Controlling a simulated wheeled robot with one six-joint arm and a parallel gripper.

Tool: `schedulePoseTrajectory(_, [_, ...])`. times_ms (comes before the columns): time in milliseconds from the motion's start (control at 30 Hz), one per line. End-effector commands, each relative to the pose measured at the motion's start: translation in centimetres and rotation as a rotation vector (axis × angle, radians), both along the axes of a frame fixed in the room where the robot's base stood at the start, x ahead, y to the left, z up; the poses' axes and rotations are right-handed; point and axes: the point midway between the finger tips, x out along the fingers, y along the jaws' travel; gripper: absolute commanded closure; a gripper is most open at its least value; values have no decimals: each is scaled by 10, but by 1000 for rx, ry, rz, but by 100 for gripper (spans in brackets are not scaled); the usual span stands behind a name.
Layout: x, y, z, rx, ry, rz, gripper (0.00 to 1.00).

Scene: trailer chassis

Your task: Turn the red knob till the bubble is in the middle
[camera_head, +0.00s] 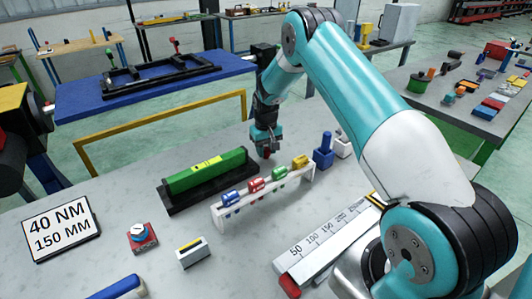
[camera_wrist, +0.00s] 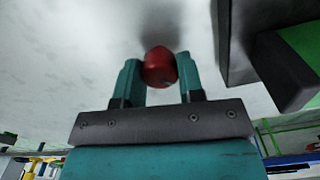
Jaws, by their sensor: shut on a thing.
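My gripper (camera_head: 266,148) points down at the right end of the green level, with its teal fingers shut on the red knob (camera_head: 266,154). In the wrist view the round red knob (camera_wrist: 159,68) sits between the two fingertips of my gripper (camera_wrist: 158,78). The long green level (camera_head: 205,172) lies on a black base (camera_head: 185,203) beside the knob. A yellow vial window (camera_head: 206,163) is on top of the level; the bubble in it is too small to place. In the wrist view the dark base (camera_wrist: 240,45) is at the upper right, apart from the fingers.
A white rack (camera_head: 262,198) with several coloured pieces stands close in front of the level. A blue block (camera_head: 323,155) is to the right. A "40 NM 150 MM" sign (camera_head: 62,230) and a red-based device (camera_head: 141,238) stand front left. Bare tabletop lies behind the level.

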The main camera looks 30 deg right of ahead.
Motion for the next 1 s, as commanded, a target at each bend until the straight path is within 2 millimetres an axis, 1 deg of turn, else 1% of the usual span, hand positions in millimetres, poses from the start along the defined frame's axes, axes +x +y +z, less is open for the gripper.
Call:
schedulePoseTrajectory(300, [0,0,0,0,0,83,88])
schedulePoseTrajectory(733, [0,0,1,0,0,92,88])
schedulePoseTrajectory(767, [0,0,1,0,0,91,62])
schedulePoseTrajectory(800, [0,0,1,0,0,91,53])
schedulePoseTrajectory(867, [0,0,1,0,0,91,39])
schedulePoseTrajectory(1000, [0,0,0,0,0,91,39])
